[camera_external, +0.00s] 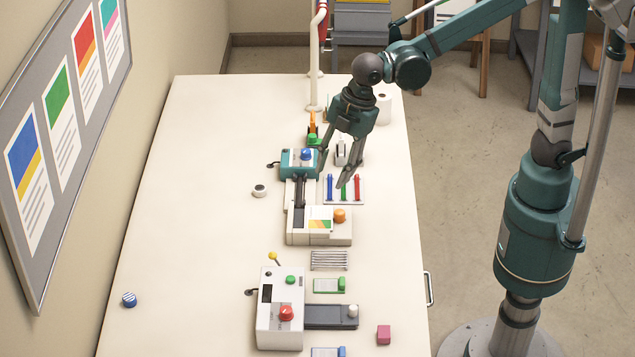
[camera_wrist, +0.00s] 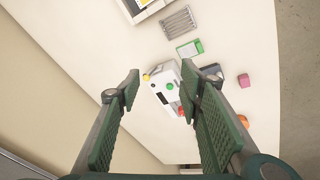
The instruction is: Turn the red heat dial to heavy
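The red heat dial (camera_external: 287,313) sits on the front part of a white boxy machine (camera_external: 267,330) near the front of the table. A green button (camera_external: 290,280) is behind it on the same machine. In the wrist view the red dial (camera_wrist: 181,110) shows small and partly hidden beside the right finger, on the white machine (camera_wrist: 158,82). My gripper (camera_external: 333,177) is open and empty, well behind the machine, above the other devices. In the wrist view its fingers (camera_wrist: 161,82) are spread wide. The dial's markings are too small to read.
A second white device with an orange knob (camera_external: 339,215) and a teal device with a blue knob (camera_external: 306,154) stand behind. Red, green and blue pens (camera_external: 344,189) lie near my gripper. A pink block (camera_external: 384,335) sits at front right. The table's left side is mostly clear.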

